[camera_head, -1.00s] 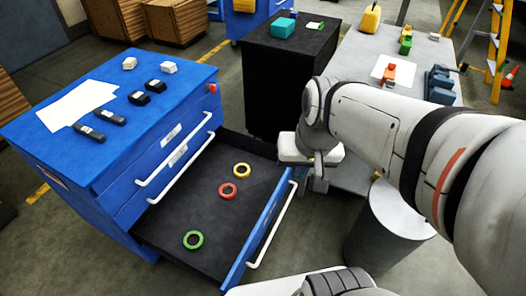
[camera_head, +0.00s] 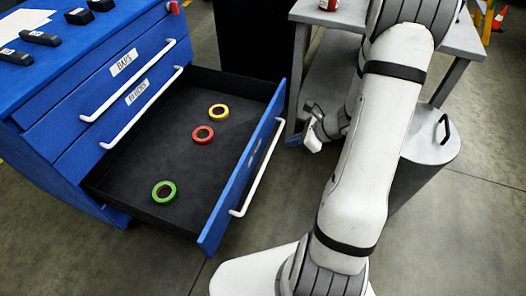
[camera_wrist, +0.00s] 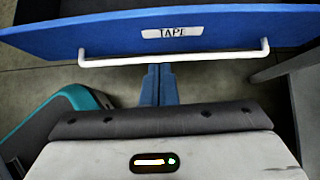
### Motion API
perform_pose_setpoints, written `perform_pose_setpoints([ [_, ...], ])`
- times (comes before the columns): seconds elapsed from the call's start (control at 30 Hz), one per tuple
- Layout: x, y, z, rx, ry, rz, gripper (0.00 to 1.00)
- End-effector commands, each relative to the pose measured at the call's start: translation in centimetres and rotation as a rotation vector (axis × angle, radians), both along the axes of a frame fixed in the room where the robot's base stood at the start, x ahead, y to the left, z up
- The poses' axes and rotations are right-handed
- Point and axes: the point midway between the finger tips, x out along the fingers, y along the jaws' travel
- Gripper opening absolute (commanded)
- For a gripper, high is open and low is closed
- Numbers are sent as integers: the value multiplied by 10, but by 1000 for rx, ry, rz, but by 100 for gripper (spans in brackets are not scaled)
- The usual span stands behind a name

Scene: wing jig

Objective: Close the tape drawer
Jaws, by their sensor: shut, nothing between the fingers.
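The tape drawer (camera_head: 240,195) is pulled far out of the blue cabinet, with its white bar handle (camera_head: 258,182) on the front. A green tape roll (camera_head: 164,192), a red one (camera_head: 203,134) and a yellow one (camera_head: 218,111) lie inside. In the wrist view, the drawer front (camera_wrist: 100,35) reads "TAPE", and its handle (camera_wrist: 200,58) runs across the view. My gripper (camera_wrist: 159,68) is shut and empty, its blue fingertips pointing at the middle of the handle; I cannot tell whether they touch. In the head view, my gripper (camera_head: 291,141) is outside the drawer, right of its front.
The blue cabinet (camera_head: 60,110) has two shut drawers above the open one, with handles and labels. A grey table (camera_head: 465,40) stands at the back right, and a grey bin (camera_head: 430,150) stands behind my arm.

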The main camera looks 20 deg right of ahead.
Motion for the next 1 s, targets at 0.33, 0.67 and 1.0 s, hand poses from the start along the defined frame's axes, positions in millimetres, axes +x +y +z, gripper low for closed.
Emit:
perform_pose_setpoints([
  [0.33, 20, 26, -42, 10, 9, -14, 0],
  [0.67, 50, 67, -77, 6, 3, -11, 0],
  [1.0, 66, 88, -75, 7, 5, -16, 0],
])
